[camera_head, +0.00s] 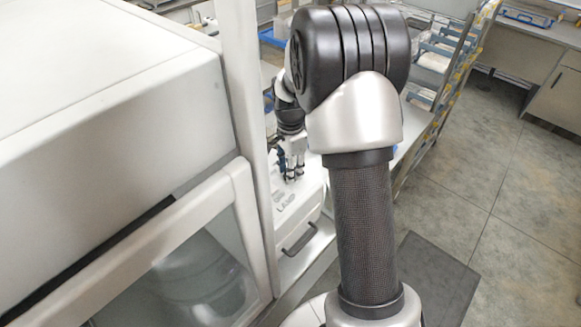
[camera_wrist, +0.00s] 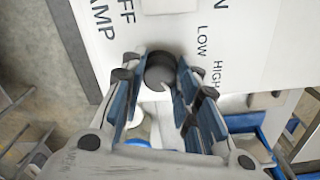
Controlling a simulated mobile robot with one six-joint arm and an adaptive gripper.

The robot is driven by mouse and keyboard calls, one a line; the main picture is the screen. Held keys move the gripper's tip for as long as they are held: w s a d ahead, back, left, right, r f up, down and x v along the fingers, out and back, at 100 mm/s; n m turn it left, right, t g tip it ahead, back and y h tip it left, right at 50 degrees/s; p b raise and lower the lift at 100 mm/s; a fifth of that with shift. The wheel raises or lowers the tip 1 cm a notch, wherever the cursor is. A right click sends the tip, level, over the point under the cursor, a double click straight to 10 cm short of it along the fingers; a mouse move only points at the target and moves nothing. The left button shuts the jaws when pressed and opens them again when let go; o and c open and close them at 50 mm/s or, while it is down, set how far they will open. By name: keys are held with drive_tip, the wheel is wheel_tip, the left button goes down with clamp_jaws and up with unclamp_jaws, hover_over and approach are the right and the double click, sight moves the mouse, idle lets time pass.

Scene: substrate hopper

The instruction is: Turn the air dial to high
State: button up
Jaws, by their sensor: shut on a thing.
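The air dial (camera_wrist: 160,70) is a dark round knob on a white panel (camera_wrist: 240,45) marked LOW and HIGH, seen in the wrist view. The LOW and HIGH words are to the right of the knob. My gripper (camera_wrist: 157,78) has its blue-padded fingers on both sides of the dial and is shut on it. No pointer mark on the dial can be made out. In the head view my gripper (camera_head: 291,174) reaches down to the white panel (camera_head: 308,197) beside the cabinet, and the dial is hidden there.
In the head view a white cabinet with a glass front (camera_head: 200,275) stands at left. A rack (camera_head: 445,70) with trays is beyond my arm. Open floor (camera_head: 500,200) lies to the right.

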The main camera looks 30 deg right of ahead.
idle(0.3)
drive_tip(key=o, duration=1.1)
wheel_tip(320, 180, up, 12)
drive_tip(key=shift+r, duration=0.1)
idle(0.4)
